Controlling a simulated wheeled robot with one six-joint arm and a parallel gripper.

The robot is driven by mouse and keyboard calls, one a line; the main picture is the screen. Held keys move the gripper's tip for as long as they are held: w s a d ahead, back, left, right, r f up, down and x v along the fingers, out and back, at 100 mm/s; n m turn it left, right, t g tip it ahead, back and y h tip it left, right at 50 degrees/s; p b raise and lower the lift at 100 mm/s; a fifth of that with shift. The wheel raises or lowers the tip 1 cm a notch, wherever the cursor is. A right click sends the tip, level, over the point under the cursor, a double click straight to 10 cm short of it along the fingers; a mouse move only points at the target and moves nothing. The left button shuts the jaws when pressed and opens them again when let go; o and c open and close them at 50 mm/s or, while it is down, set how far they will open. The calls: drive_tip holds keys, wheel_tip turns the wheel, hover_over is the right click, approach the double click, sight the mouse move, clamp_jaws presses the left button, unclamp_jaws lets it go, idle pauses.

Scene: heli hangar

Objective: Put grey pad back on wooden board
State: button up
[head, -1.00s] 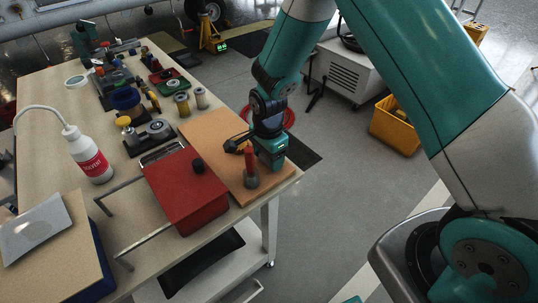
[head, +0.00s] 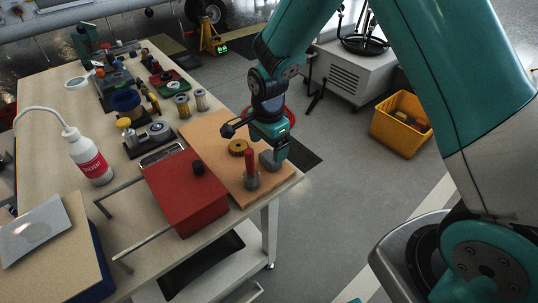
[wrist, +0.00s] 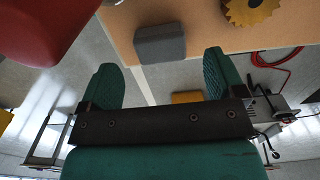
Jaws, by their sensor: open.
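The grey pad (head: 269,160) lies on the wooden board (head: 205,133), near the board's right edge, beside a red-handled tool with a metal base (head: 251,172). In the wrist view the grey pad (wrist: 160,43) rests on the board (wrist: 200,20) close to its edge. My gripper (wrist: 160,75) is open and empty. Its two green fingers are spread apart, and the pad sits just beyond the fingertips, apart from them. In the head view my gripper (head: 274,140) is above and beside the pad and partly covers it.
A brass gear (head: 238,147) lies on the board. A red box (head: 186,193) with a black knob stands left of the board. A white solvent bottle (head: 92,161) and several tools occupy the table (head: 55,120).

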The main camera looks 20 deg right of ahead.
sight(268, 157)
wheel_tip(268, 157, up, 7)
drive_tip(key=s+a+r+n+y+p, duration=0.1)
drive_tip(key=s+r+n+y, duration=0.1)
drive_tip(key=s+r+n, duration=0.7)
drive_tip(key=s+a+r+n+y+p, duration=0.2)
drive_tip(key=s+r+n, duration=0.7)
drive_tip(key=s+n, duration=0.3)
drive_tip(key=shift+s+a+n, duration=0.3)
drive_tip(key=shift+s, duration=1.5)
